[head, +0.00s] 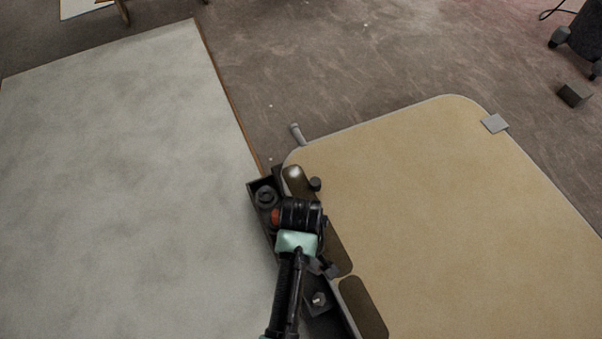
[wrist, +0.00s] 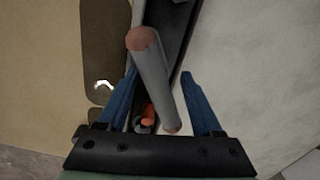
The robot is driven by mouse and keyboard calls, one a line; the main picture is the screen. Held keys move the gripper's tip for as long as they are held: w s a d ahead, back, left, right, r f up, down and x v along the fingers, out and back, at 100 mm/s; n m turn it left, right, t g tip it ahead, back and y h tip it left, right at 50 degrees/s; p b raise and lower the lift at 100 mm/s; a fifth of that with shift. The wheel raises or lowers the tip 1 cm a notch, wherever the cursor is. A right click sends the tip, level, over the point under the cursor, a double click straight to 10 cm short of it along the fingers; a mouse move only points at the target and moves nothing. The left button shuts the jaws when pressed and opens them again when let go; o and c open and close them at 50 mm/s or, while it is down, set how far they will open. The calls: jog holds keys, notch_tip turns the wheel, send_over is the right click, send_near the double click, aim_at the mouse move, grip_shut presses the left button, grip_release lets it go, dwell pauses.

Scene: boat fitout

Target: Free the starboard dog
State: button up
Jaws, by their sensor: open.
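In the wrist view a grey rod (wrist: 155,75) with a copper-coloured end lies between the two blue fingers of my gripper (wrist: 158,76). It looks like a dog's handle, but I cannot tell which dog. The fingers are apart, and no grip on the rod shows. An orange-red part and a pale ring (wrist: 144,125) sit below the rod, partly hidden. In the head view my arm covers the middle of the dark strip, and my fingertips are hidden. A round dark fitting (head: 265,196) and a bolt-like fitting (head: 319,299) sit on dark plates either side of my wrist.
A tan panel (head: 450,210) with a grey rim and dark oblong patches (head: 363,308) lies right of the strip. A mottled grey board (head: 120,160) lies left. A small stub (head: 297,133) juts from the panel's far left edge. The floor (head: 330,70) beyond is mostly clear.

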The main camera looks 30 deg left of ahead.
jog(key=shift+c, duration=0.4)
grip_shut()
jog(key=shift+r+p, duration=0.2)
jog(key=shift+p, duration=0.2)
jog(key=shift+r+m+p, duration=0.1)
jog(key=shift+m+p, duration=0.5)
jog(key=shift+p, duration=0.2)
jog(key=shift+m+p, duration=0.7)
jog(key=shift+p, duration=0.35)
jog(key=m+p, duration=0.3)
jog(key=shift+f+m, duration=0.2)
jog(key=shift+m, duration=0.1)
jog(key=shift+f, duration=0.1)
